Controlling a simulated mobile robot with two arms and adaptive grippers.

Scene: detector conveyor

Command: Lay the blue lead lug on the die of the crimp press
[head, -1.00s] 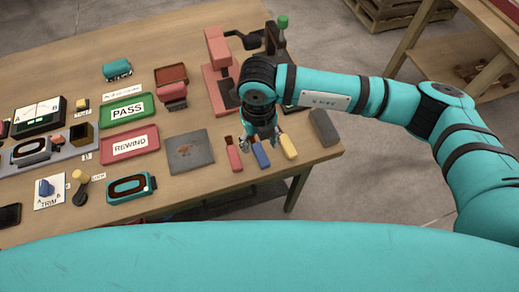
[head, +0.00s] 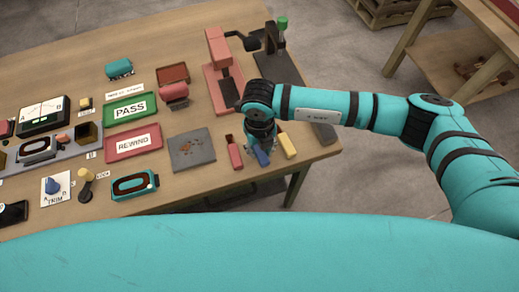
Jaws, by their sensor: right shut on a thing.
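My right gripper (head: 260,150) points down at the front right of the table and is shut on the blue lead lug (head: 262,158). The gripper covers the lug's upper part, and I cannot tell whether the lug is clear of the table. A red lug (head: 236,155) lies just left of it and a yellow lug (head: 287,146) just right. Behind my gripper stands a red press-like device (head: 218,47) with a dark block (head: 229,91) on its base. Beside it is a black device (head: 274,62) with a green knob. Which one is the crimp press is unclear. My left gripper is out of view.
A grey square plate (head: 191,150) lies left of the lugs. Further left are the red REWIND tray (head: 133,156) and the green PASS tray (head: 130,121).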

